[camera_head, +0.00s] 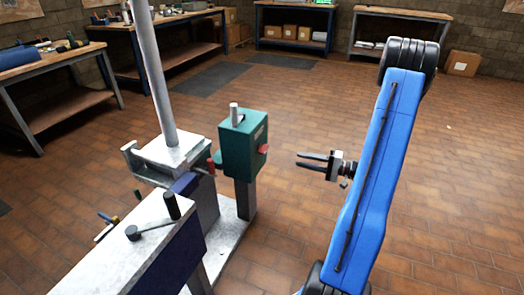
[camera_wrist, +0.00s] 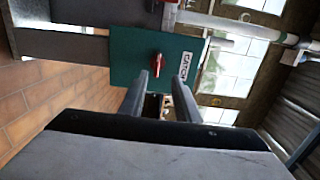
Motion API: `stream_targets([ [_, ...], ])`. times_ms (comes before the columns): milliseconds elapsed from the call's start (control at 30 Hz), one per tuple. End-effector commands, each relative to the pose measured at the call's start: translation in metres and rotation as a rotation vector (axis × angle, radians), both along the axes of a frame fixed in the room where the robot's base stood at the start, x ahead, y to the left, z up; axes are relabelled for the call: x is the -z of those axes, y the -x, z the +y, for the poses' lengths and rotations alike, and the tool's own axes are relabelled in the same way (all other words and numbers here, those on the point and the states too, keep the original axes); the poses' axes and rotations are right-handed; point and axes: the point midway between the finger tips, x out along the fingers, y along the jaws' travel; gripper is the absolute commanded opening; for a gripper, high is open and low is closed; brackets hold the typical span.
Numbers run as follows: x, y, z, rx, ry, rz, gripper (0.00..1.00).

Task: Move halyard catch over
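The halyard catch is a green box (camera_head: 238,148) on a dark post, right of the pale mast (camera_head: 160,75). A red lever (camera_head: 264,149) sticks out of its right face. In the wrist view the green box (camera_wrist: 125,55) carries a white label (camera_wrist: 184,62), which seems to read "CATCH", and the red lever (camera_wrist: 157,66) stands on its face. My gripper (camera_head: 298,160) is right of the lever, apart from it, with its fingers pointing left at the box. In the wrist view my gripper (camera_wrist: 162,77) is open and empty, its fingertips below the lever.
A red-gripped handle (camera_head: 211,166) is between the mast base and the green box. Workbenches and cardboard boxes line the back. The tiled floor around my arm is clear.

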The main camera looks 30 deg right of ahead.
Motion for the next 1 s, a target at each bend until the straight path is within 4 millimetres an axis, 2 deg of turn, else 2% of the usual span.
stream_targets([
  [100, 0.008, 0.001, -0.014, 0.041, -0.009, -0.017, 0.30],
  [267, 0.010, -0.004, -0.015, 0.052, -0.010, -0.023, 0.30],
  [467, 0.010, -0.022, 0.001, 0.049, -0.010, -0.023, 0.30],
  [1000, 0.010, -0.090, 0.055, 0.048, -0.009, -0.022, 0.30],
])
